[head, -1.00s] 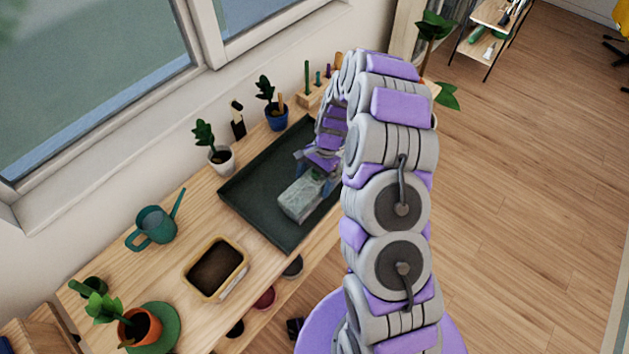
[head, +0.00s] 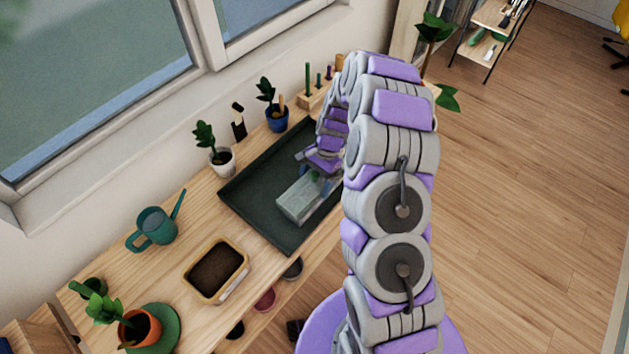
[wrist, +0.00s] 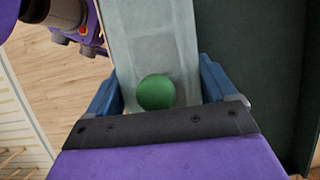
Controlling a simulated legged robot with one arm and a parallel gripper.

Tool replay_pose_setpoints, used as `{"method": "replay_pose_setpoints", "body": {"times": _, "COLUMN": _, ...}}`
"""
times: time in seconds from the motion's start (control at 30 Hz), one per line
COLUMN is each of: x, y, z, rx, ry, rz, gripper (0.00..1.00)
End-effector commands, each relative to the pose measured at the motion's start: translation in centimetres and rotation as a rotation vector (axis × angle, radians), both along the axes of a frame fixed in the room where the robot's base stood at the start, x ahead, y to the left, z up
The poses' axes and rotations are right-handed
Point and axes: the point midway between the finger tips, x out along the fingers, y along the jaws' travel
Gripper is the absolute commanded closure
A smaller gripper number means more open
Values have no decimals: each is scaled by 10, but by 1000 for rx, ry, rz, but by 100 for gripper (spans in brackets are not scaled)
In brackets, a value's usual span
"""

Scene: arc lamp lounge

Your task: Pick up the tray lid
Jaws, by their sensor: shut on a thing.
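The tray lid (head: 298,201) is a pale, translucent grey-green box-like cover with a round green knob (wrist: 156,92). In the head view it is over the dark green tray (head: 262,222); I cannot tell whether it touches the tray floor. My gripper (wrist: 160,97) has its blue fingers on both sides of the lid near the knob and is shut on the lid. In the head view my gripper (head: 318,178) is at the lid's far end, partly hidden by my arm. The lid's far end is also covered there.
A soil-filled planter box (head: 216,271), a teal watering can (head: 155,226) and an orange pot (head: 141,328) stand left of the tray on the wooden bench. A white pot (head: 222,163) and a blue pot (head: 276,119) line the window side. Open floor lies right of my arm.

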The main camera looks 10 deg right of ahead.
Motion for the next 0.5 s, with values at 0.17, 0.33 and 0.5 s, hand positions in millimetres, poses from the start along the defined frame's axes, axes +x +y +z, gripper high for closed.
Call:
{"method": "replay_pose_setpoints", "body": {"times": 0.17, "x": 0, "y": -1, "z": 12, "rx": 0, "ry": -2, "rz": 0, "gripper": 54}}
{"method": "replay_pose_setpoints", "body": {"times": 0.33, "x": 1, "y": 0, "z": 34, "rx": -1, "ry": -3, "rz": -1, "gripper": 54}}
{"method": "replay_pose_setpoints", "body": {"times": 0.5, "x": -19, "y": -6, "z": 37, "rx": 2, "ry": 2, "rz": -2, "gripper": 54}}
